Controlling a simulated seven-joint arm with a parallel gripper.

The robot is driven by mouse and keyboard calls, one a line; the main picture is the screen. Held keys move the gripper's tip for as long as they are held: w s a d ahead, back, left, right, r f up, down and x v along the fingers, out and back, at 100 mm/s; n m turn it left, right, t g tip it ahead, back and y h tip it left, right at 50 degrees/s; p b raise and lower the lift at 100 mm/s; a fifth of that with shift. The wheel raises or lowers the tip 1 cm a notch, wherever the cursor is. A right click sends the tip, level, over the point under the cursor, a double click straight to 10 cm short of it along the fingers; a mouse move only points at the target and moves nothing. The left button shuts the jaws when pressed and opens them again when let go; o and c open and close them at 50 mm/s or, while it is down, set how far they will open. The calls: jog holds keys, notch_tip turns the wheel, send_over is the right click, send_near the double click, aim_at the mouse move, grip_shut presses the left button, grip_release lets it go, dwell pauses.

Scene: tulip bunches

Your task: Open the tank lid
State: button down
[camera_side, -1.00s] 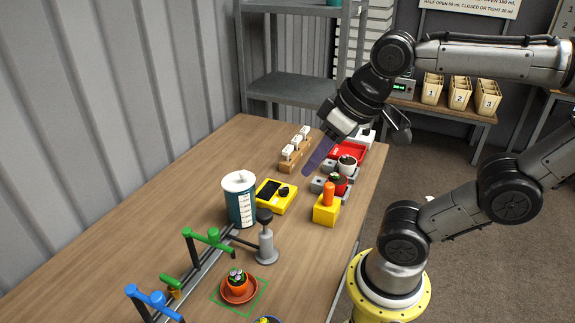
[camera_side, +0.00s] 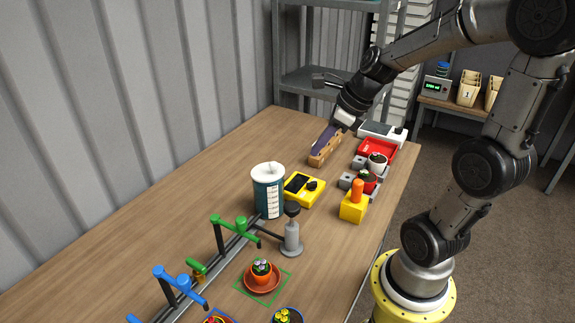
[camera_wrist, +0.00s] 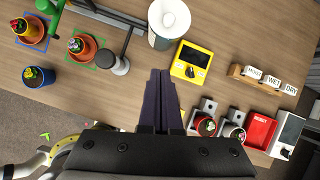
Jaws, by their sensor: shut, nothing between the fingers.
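The tank is a teal cylinder with a pale scale strip (camera_side: 270,198), standing upright mid-table in the side view. Its white lid with a small knob (camera_side: 268,171) sits on top; the wrist view shows the lid (camera_wrist: 168,17) from above at the top edge, with the tank's side (camera_wrist: 158,42) just below it. My gripper (camera_side: 322,146) has dark purple fingers, pressed together and empty. In the side view it overlaps the wooden card holder, beyond and right of the tank. In the wrist view my gripper (camera_wrist: 160,72) points toward the tank, apart from the lid.
A yellow meter (camera_side: 304,189) stands right of the tank, and a grey dispenser (camera_side: 291,236) in front. The wooden holder (camera_wrist: 259,79) carries labelled cards. Potted plants, a red tray (camera_wrist: 259,131) and a yellow block with orange handle (camera_side: 353,207) line the right. Open table lies left of the tank.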

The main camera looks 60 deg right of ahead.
aim_at(282, 173)
jog(key=x, duration=0.3)
jog(key=w+x, duration=0.1)
jog(key=x, duration=0.3)
jog(key=w+r+x, duration=0.1)
jog(key=x, duration=0.3)
jog(key=shift+r, duration=0.15)
jog(key=shift+w+r, duration=0.1)
jog(key=shift+w, duration=0.3)
